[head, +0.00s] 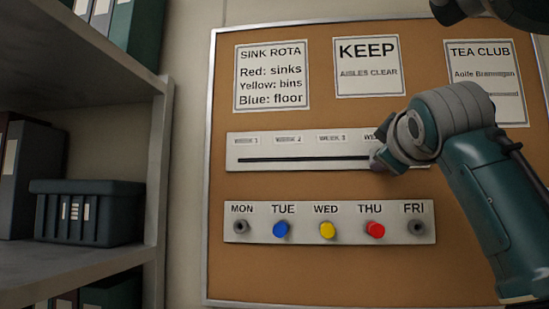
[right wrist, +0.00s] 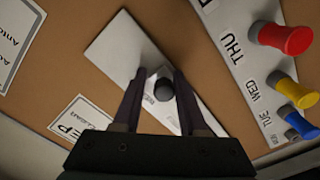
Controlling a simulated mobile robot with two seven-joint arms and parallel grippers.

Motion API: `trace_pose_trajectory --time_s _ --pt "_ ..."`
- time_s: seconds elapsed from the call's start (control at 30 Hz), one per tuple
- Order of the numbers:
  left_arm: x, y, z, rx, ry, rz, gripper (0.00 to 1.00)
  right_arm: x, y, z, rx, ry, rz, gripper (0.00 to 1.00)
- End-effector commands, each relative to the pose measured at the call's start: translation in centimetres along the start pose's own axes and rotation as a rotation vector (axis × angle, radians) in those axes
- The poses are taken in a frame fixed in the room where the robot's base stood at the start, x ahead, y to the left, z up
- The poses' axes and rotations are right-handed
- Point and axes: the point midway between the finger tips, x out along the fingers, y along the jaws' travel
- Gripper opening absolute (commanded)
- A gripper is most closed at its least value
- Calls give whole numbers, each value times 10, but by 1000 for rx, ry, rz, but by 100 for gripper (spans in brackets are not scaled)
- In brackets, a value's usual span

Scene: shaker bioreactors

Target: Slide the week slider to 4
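The week slider (head: 300,165) is a pale strip on the corkboard with a dark slot and printed labels. WEEK 1, WEEK 2 and WEEK 3 show, and a fourth label starting "WE" is partly covered. My right gripper (head: 382,150) is at the strip's right part, hiding the slot's end there. In the right wrist view the dark round knob (right wrist: 163,89) lies between the fingertips of my right gripper (right wrist: 159,76). The fingers stand apart, with a small gap visible beside the knob. The exact knob position against the labels is hidden. My left gripper is not in view.
Below the slider is a day strip (head: 330,207) with blue, yellow and red pegs under TUE, WED and THU. Paper notices (head: 369,82) hang above. A grey shelf (head: 75,270) with a dark crate (head: 88,230) stands left. Bare cork lies below the day strip.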

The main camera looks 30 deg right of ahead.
Motion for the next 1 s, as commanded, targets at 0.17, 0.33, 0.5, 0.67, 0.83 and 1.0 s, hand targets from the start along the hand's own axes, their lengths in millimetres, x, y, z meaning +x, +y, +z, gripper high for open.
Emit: trace_pose_trajectory --time_s 0.17,0.33,0.5,0.67,0.83,1.0 --pt "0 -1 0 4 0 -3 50 0 -1 -2 1 4 -2 59" --pt "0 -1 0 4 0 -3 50 -1 -1 -2 1 7 -3 59" --pt "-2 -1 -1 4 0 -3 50 -8 -2 -4 1 9 -5 59" --pt "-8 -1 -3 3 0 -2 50 -33 0 -4 2 9 -4 59" --pt "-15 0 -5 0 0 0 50 -66 0 -4 1 8 -5 59" --pt "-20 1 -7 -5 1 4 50 -91 0 -2 1 6 -5 59"
